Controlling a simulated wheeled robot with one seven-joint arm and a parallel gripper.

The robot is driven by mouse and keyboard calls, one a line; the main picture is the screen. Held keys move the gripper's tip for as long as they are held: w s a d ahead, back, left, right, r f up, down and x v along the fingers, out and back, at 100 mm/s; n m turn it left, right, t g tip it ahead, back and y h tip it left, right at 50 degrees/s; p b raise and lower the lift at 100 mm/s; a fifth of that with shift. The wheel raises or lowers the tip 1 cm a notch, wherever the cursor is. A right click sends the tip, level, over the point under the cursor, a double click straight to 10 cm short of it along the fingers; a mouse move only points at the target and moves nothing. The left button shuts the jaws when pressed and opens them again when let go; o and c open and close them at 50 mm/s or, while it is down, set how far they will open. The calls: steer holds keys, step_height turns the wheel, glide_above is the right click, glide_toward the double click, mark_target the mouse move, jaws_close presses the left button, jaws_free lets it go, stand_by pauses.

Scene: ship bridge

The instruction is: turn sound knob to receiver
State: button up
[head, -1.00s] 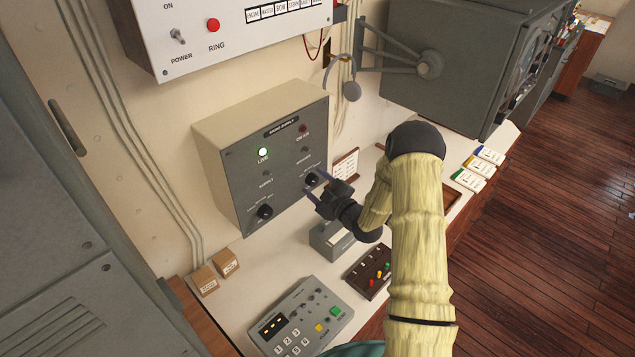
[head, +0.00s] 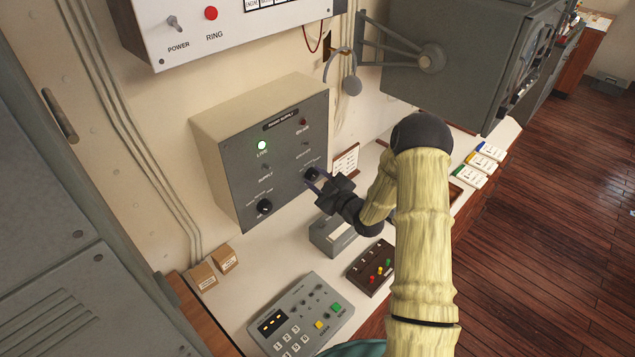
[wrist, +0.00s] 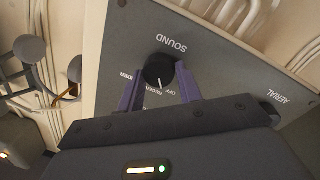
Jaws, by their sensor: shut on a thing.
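The black round sound knob (head: 311,173) is at the lower right of the grey front of the supply box (head: 236,176). My gripper (head: 315,180) reaches it from the right, its two fingers on either side of the knob. In the wrist view the sound knob (wrist: 158,70) sits between the fingertips of my gripper (wrist: 159,84), below the upside-down word SOUND. Its white pointer mark faces down in that picture, near the labels OFF and RECEIVER. The fingers partly hide the labels, so I cannot tell the exact setting.
A second black knob (head: 264,206) is at the box's lower left; a green lamp (head: 262,145) is lit above. A grey keypad unit (head: 300,315), a small grey box (head: 335,235) and a dark switch panel (head: 371,268) stand on the white desk below.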

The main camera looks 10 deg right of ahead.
steer(key=m+b, duration=0.2)
steer(key=m, duration=0.1)
steer(key=shift+d+f, duration=0.1)
steer(key=shift+m+g+b, duration=0.5)
steer(key=shift+m+b, duration=0.35)
steer(key=shift+m, duration=0.95)
steer(key=shift+r, duration=0.2)
steer(key=o, duration=1)
steer(key=shift+d, duration=0.1)
steer(key=b+v, duration=0.5)
steer(key=v, duration=1.2)
steer(key=shift+f+b, duration=0.15)
steer(key=shift+b, duration=0.15)
steer(key=shift+d, duration=0.1)
